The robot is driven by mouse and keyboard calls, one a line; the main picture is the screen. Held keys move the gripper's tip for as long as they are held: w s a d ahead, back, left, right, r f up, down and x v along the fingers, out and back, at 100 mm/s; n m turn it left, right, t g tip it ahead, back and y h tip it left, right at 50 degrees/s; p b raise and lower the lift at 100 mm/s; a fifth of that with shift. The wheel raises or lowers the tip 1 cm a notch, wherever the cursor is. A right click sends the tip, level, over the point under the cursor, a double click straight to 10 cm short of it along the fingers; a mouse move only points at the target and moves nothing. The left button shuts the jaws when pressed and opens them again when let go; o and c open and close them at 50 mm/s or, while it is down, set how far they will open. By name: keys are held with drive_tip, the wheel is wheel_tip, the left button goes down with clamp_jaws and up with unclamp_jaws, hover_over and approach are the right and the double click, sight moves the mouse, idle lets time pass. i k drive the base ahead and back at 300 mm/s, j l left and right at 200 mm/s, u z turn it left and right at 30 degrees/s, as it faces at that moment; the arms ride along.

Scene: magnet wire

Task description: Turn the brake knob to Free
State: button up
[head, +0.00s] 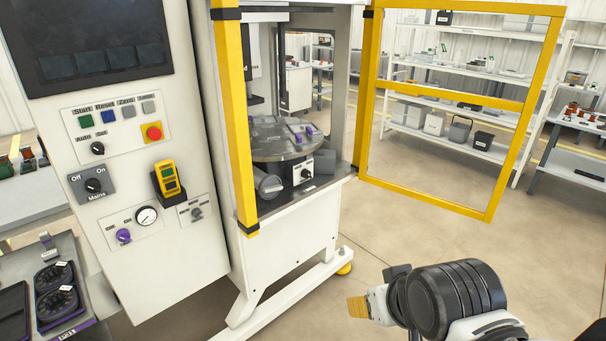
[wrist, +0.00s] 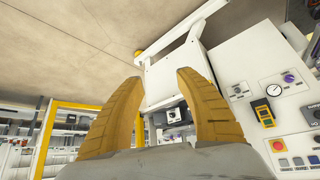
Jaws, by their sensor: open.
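A small black knob on a pale plate (head: 304,173) sits on the dark block under the round turntable (head: 280,141) inside the machine. It seems to be the brake knob, but its label and setting are too small to read. In the wrist view this block's knob (wrist: 172,115) shows between my fingers, upside down and well beyond them. My gripper (head: 357,308) is at the lower right of the head view, out in front of the machine and far from the knob. In the wrist view its two yellow fingers (wrist: 158,78) are apart with nothing between them.
The yellow-framed door (head: 490,108) stands open to the right, leaving the machine's front clear. A yellow post (head: 235,125) borders the opening's left. Free floor lies in front.

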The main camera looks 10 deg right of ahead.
sight(306, 173)
drive_tip(key=i+j, duration=0.1)
drive_tip(key=i, duration=0.35)
drive_tip(key=i+j+z, duration=0.1)
drive_tip(key=i, duration=0.4)
